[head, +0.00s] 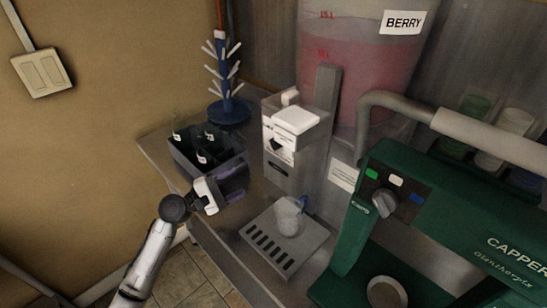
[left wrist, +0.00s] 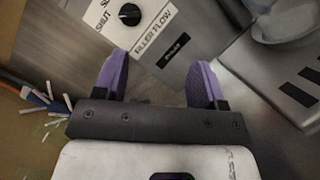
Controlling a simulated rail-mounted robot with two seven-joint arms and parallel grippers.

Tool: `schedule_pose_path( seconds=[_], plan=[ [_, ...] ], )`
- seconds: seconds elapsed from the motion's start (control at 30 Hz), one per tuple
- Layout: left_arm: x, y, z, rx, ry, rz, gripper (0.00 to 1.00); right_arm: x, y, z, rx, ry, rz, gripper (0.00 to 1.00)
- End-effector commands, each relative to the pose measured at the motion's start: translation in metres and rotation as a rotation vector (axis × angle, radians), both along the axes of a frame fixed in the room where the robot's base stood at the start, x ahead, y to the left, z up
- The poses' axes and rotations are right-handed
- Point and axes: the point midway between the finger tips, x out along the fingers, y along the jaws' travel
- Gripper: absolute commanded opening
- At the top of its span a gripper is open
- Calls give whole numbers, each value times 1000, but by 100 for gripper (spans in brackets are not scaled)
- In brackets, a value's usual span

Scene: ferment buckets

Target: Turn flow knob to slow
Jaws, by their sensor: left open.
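In the head view the knob is a small dark spot (head: 277,146) on the front of the steel filler (head: 291,172). My left gripper (head: 236,184) is in front and left of the filler, by the black crate. Its purple fingers (left wrist: 158,78) are open and empty, apart from the knob. My right gripper is not in view.
A black bottle crate (head: 182,158) stands left of the filler. A clear vessel (head: 289,216) sits on the slotted drip tray (head: 262,243). The green capper (head: 430,235), with its own dial (head: 384,205), stands right. A berry bucket (head: 350,70) is behind.

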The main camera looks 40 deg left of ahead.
Motion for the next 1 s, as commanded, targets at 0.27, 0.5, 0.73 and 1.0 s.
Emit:
schedule_pose_path(
  seconds=[0.27, 0.5, 0.73, 1.0],
  plan=[
    [13, 34, 19, -238, -4, 9, 64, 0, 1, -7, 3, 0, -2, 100],
    [45, 20, 32, -243, -6, 8, 64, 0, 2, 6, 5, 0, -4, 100],
    [83, 3, 43, -240, -5, 7, 64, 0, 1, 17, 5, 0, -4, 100],
    [115, -11, 51, -240, -4, 8, 64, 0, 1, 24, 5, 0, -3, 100]
  ],
)
